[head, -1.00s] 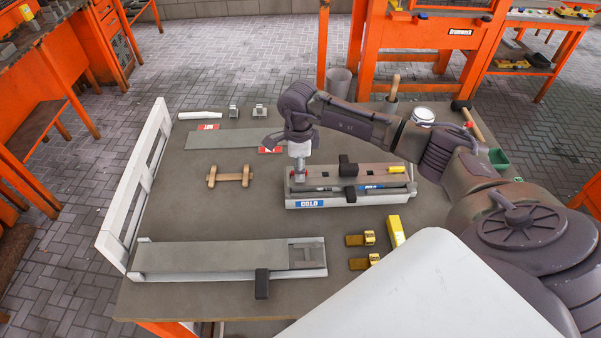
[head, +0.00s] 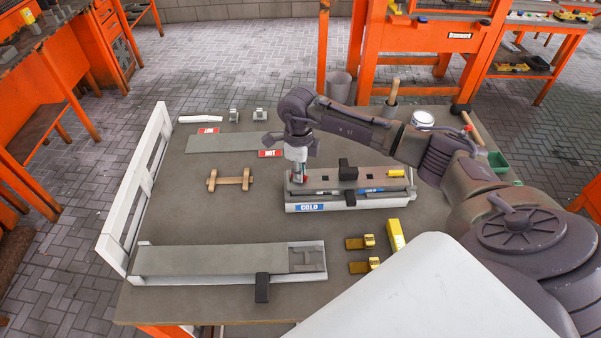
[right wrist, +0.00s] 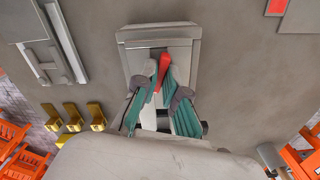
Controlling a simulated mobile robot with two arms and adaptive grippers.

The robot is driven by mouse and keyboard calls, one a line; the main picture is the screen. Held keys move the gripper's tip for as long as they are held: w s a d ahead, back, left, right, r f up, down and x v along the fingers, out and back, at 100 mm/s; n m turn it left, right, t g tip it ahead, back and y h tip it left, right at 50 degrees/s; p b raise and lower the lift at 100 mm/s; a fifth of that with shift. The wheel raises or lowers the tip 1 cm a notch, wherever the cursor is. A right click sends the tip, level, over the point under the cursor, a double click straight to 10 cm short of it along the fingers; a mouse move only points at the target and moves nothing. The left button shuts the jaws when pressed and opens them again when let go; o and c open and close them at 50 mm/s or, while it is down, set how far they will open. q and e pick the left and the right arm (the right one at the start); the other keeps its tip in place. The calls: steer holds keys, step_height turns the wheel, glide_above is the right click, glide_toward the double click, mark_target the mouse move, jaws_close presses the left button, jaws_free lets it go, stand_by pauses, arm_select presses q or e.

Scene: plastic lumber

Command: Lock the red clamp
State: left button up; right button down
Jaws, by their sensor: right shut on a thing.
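The red clamp (right wrist: 164,68) shows as a red lever between my right fingertips in the right wrist view. In the head view only a small red bit (head: 304,181) shows, at the left end of the fixture marked COLD (head: 340,203). My right gripper (head: 298,177) points down over that end. In the wrist view its green-padded fingers (right wrist: 157,82) are shut on the red lever. The clamp's base is mostly hidden by the fingers, so I cannot tell how far the lever is turned. My left gripper is in neither view.
Black clamps (head: 347,172) stand on the fixture. A second long fixture (head: 210,260) lies at the front left, with yellow pieces (head: 360,242) to its right. A wooden piece (head: 231,180) and a white rack (head: 140,190) are at left.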

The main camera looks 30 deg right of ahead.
steer(key=shift+m, duration=0.5)
steer(key=m, duration=0.4)
steer(key=shift+m+p, duration=0.35)
steer(key=shift+m, duration=0.05)
steer(key=shift+r+m+p, duration=0.1)
steer(key=shift+m+p, duration=0.25)
steer(key=shift+m, duration=2.05)
